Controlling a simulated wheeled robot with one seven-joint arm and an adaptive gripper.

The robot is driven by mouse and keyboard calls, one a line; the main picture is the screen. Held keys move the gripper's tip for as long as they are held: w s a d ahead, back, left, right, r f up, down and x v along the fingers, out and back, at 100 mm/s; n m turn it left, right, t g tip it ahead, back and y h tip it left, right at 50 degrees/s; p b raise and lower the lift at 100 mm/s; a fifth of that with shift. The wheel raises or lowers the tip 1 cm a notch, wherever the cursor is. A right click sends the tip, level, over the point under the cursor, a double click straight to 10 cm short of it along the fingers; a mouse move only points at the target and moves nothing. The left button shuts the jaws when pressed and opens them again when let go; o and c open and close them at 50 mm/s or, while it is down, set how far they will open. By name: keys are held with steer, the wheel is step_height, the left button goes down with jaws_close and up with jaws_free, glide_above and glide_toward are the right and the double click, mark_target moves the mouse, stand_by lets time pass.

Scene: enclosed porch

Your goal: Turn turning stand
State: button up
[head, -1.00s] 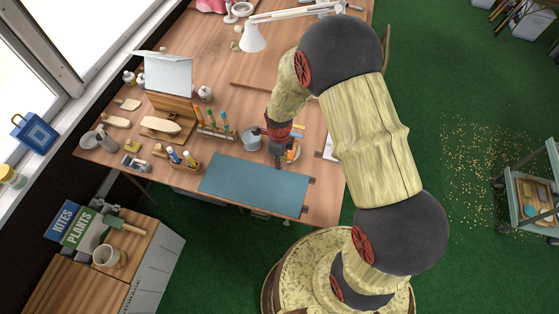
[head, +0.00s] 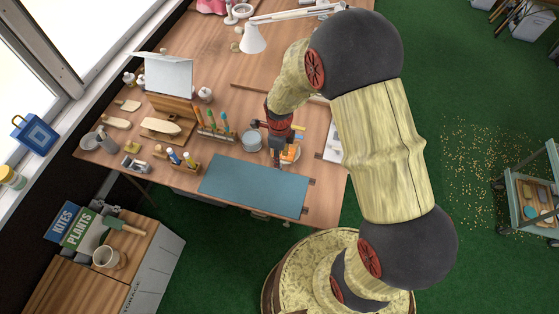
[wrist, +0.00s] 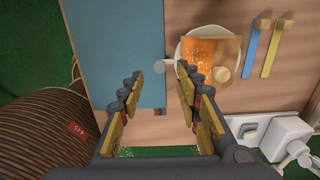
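The turning stand appears as a round pale disc (wrist: 188,44) on the table. It carries an orange, speckled piece (wrist: 204,50) with a tan block and a round tan knob. A grey peg-like handle (wrist: 166,64) sticks out at the disc's left side in the wrist view. The stand also shows in the head view (head: 291,155), partly hidden by my gripper. The grey handle lies just beyond the fingertips, in line with the gap. I cannot tell whether anything touches.
A teal mat (head: 254,187) lies left of the stand. A grey cup (head: 251,140) and a rack of brushes (head: 215,128) stand nearby. Blue and yellow strips (wrist: 271,48) lie right of the disc in the wrist view. A white device (wrist: 270,132) sits at lower right there.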

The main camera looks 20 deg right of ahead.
step_height(320, 180, up, 8)
steer(key=shift+f, duration=0.15)
stand_by(0.6)
